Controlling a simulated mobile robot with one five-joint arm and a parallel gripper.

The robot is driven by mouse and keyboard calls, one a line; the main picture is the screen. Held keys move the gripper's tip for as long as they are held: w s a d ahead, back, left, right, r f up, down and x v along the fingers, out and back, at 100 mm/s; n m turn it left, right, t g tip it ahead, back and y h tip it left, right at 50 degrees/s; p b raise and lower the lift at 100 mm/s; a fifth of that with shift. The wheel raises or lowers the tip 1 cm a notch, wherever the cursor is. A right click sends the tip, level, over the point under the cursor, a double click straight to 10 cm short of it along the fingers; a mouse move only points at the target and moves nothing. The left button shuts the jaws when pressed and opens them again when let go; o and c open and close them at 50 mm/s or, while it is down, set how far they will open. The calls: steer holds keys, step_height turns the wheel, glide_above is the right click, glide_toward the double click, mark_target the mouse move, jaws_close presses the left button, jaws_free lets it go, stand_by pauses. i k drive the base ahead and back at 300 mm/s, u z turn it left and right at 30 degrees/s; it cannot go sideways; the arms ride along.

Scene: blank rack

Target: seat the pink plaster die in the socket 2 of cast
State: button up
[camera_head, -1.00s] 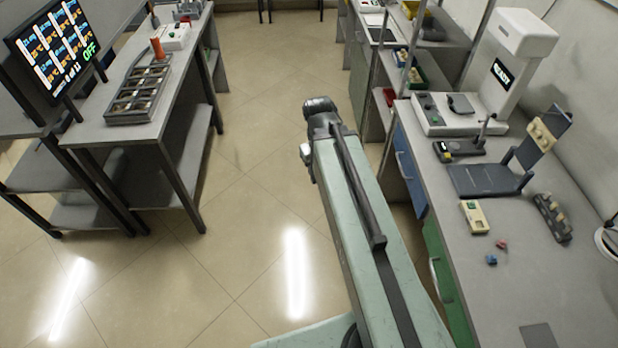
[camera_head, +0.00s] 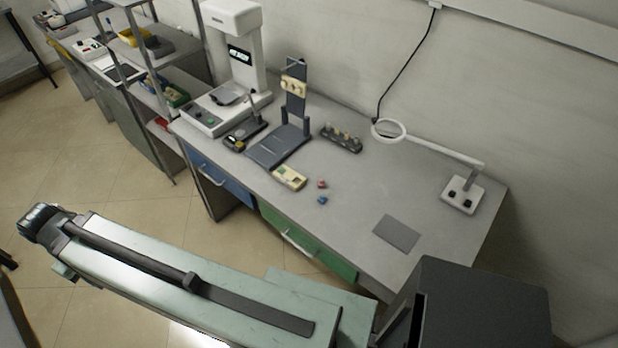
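A small pink-red piece (camera_head: 322,184), likely the pink plaster die, lies on the grey bench top near its front edge. A cream block (camera_head: 290,178) with a green patch lies just left of it. A dark stand (camera_head: 282,146) with an upright back carries a cream part with several knobs (camera_head: 293,86). I cannot tell for sure which cream part is the cast, and no socket numbers can be read. My arm stretches across the lower left, well apart from the bench pieces. No gripper fingers can be made out.
A small blue piece (camera_head: 322,200) lies close in front of the pink one. A dark rack (camera_head: 341,138) with several pegs stands behind. A white machine (camera_head: 236,60), a ring lamp (camera_head: 462,194) and a grey mat (camera_head: 396,233) are also there. The bench's right-hand area is mostly clear.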

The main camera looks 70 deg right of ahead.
mark_target(291, 179)
steer(key=u, duration=2.45)
steer(key=i, duration=0.1)
steer(key=z, duration=1.55)
steer(key=i, duration=2)
steer(key=z, duration=3.5)
steer(key=i, duration=1)
steer(key=u, duration=0.15)
